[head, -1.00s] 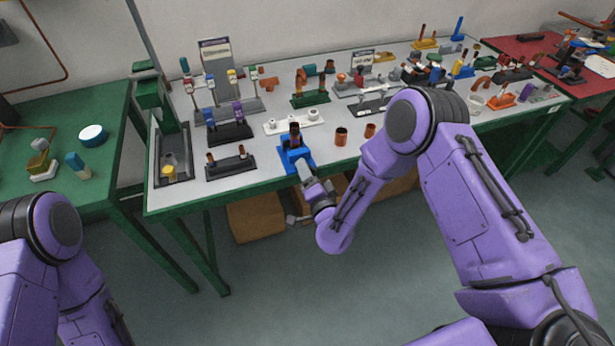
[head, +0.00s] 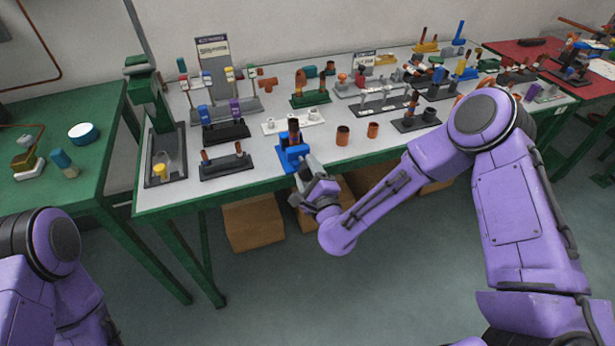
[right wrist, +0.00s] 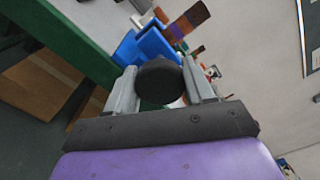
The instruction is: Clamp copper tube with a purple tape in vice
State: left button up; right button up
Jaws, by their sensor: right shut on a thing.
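A blue vice (head: 291,158) stands at the front edge of the long table. A copper tube (head: 294,130) with a dark band stands upright in it; the tube and its dark purplish band (right wrist: 188,24) also show in the right wrist view. My right gripper (head: 308,165) is at the near side of the vice. In the right wrist view its fingers are shut on a black round knob (right wrist: 160,82), directly in front of the vice's blue body (right wrist: 148,44). How tightly the jaws hold the tube cannot be told. My left gripper is out of view.
To the left of the vice is a dark rack with copper tubes (head: 226,166). Loose copper fittings (head: 342,135) stand to its right. A white rack (head: 292,121) is behind it. Cardboard boxes (head: 252,224) lie under the table. A green table (head: 60,200) stands at the left.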

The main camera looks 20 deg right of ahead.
jog(key=m+b, duration=0.1)
jog(key=m, duration=0.1)
jog(key=m+b, duration=0.1)
jog(key=shift+d+f+m+b, duration=0.1)
jog(key=shift+f+m+b, duration=0.15)
jog(key=shift+m+b, duration=0.15)
jog(key=m+b, duration=0.3)
jog(key=shift+m, duration=0.3)
jog(key=m+b, duration=0.4)
jog(key=shift+f, duration=0.1)
jog(key=shift+r+m+b, duration=0.2)
jog(key=shift+m+b, duration=1.45)
jog(key=shift+m, duration=0.35)
jog(key=o, duration=1)
jog(key=shift+r, duration=0.1)
